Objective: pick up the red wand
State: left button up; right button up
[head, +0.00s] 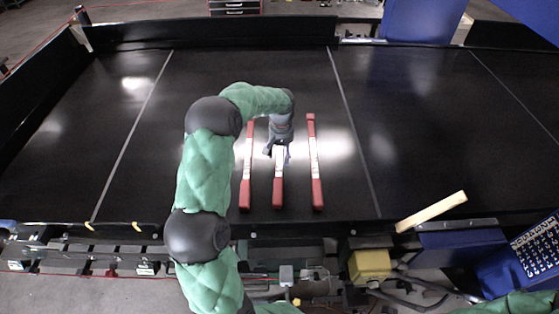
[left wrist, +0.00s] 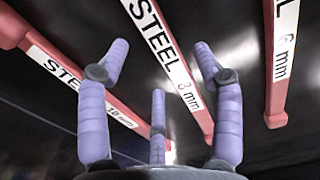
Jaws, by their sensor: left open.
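Three red wands with white labels lie roughly parallel on the black conveyor: a left wand (head: 245,192), a middle wand (head: 278,193) and a right wand (head: 316,190). My left gripper (head: 277,153) is open over the middle wand, and it hides that wand's far end. In the left wrist view, the open fingers (left wrist: 160,64) point toward a wand marked "STEEL 3 mm" (left wrist: 163,48), with nothing held. A wand marked "STEEL 10 mm" (left wrist: 72,72) lies to the left there, and one marked "6 mm" (left wrist: 281,65) to the right. My right gripper is out of view.
The black conveyor (head: 425,130) is clear to the right of the wands and has raised dark side walls. A light wooden bar (head: 432,211) lies at its near right edge. A yellow block (head: 369,265) and blue boxes stand below that edge.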

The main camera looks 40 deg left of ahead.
aim_at(281, 161)
pick_arm(q)
jog(key=shift+d+f+p, duration=0.1)
jog(key=shift+f+p, duration=0.2)
jog(key=shift+f, duration=1.25)
jog(key=shift+s, duration=0.1)
grip_shut()
jog(key=shift+r, duration=0.1)
